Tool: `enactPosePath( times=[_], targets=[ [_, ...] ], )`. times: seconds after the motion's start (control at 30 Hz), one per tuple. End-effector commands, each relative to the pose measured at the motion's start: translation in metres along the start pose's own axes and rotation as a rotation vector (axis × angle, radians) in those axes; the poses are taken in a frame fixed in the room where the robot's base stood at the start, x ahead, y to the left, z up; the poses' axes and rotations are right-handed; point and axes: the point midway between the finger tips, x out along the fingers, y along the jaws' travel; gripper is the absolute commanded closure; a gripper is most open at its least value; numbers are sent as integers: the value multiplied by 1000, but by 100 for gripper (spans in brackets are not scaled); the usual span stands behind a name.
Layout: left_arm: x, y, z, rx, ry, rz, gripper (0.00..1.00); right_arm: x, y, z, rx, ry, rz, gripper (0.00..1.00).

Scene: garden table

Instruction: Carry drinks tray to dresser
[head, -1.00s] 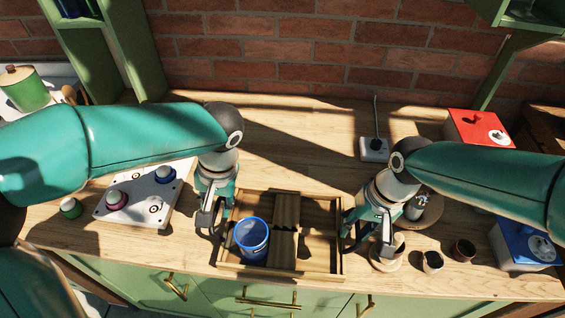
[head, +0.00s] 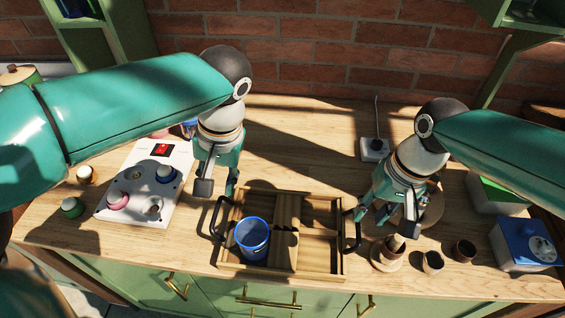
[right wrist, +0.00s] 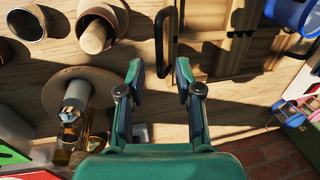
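The wooden drinks tray (head: 318,262) sits on the wooden dresser top near its front edge, with a dark handle at each end. A blue cup (head: 252,238) stands in its left part. My left gripper (head: 218,190) is raised above and behind the left handle (head: 218,218), apart from it; its finger opening is hard to see. My right gripper (head: 388,218) is to the right of the right handle (head: 352,228). In the right wrist view its fingers (right wrist: 158,75) are spread and empty, with the handle (right wrist: 166,40) beyond them.
A white panel with knobs (head: 128,196) lies left of the tray. Small brown cups (head: 464,250), a blue box (head: 524,243) and a green-topped box (head: 496,192) stand to the right. Drawers with brass handles (head: 268,301) are below.

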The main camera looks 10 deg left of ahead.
Motion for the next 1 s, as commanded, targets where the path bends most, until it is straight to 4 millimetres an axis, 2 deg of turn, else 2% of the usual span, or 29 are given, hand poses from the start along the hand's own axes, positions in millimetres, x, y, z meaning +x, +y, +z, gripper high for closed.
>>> enactPosePath(
  times=[0.1, 0.3, 0.87, 1.0],
  targets=[
    [0, 0, 0, 0, 0, 0, 66, -23, 0, -1, -1, 4, -1, 66],
    [0, 0, 0, 0, 0, 0, 66, -44, 0, 0, -1, 1, 0, 66],
    [0, 0, 0, 0, 0, 0, 66, -48, 0, 0, -1, -1, 0, 66],
    [-10, -2, 0, 0, 0, 0, 66, -59, -2, 0, -1, -1, 0, 66]
  ],
)
